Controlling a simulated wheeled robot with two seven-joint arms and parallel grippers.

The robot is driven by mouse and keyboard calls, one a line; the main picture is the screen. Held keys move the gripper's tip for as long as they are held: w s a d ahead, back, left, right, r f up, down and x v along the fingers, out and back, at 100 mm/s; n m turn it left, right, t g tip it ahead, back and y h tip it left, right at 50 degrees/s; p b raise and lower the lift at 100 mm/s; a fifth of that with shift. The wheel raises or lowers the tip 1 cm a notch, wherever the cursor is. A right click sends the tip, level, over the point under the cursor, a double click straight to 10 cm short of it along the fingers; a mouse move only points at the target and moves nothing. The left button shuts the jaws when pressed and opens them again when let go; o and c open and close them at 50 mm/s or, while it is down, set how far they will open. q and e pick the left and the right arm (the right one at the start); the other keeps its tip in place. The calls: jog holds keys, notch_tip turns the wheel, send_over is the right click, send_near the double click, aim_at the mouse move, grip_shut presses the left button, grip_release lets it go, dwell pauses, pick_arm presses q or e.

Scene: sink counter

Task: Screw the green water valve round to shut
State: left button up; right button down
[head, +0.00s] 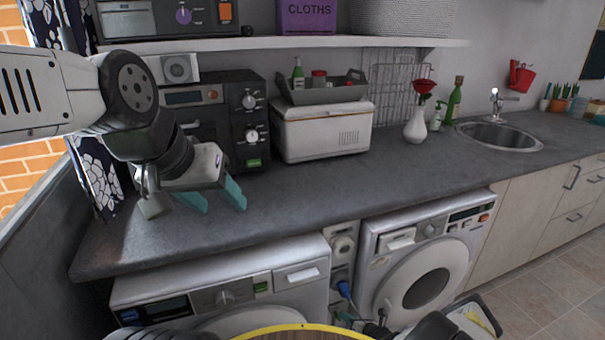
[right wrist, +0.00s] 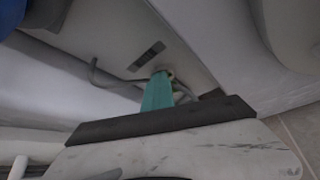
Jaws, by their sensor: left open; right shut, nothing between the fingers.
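My left gripper (head: 222,207) is open and empty above the left part of the counter. My right gripper shows in the right wrist view (right wrist: 160,78) as teal fingers shut together, with nothing seen between them. The fingertips are in the narrow gap between the machines, beside a small pale greenish part (right wrist: 171,75) and a thin grey pipe (right wrist: 112,82). I cannot tell whether they touch. The green water valve is not clearly seen. The fingers hide part of that spot, and in the head view my right arm covers the lower gap.
The gap between the left washing machine (head: 225,290) and the right washing machine (head: 425,270) holds a white socket panel (head: 342,246) and a blue fitting (head: 345,290). The grey counter (head: 290,195) is clear along its front. A white bread box (head: 322,132) stands behind.

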jog(key=shift+s+a, duration=0.15)
jog(key=shift+a, duration=0.15)
dwell(0.4)
jog(key=shift+r, duration=0.1)
jog(key=s+d, duration=0.2)
jog(key=s, duration=0.3)
jog(key=shift+s+d+r, duration=0.15)
jog(key=shift+s+r, duration=0.1)
jog(key=shift+r, duration=0.1)
dwell(0.3)
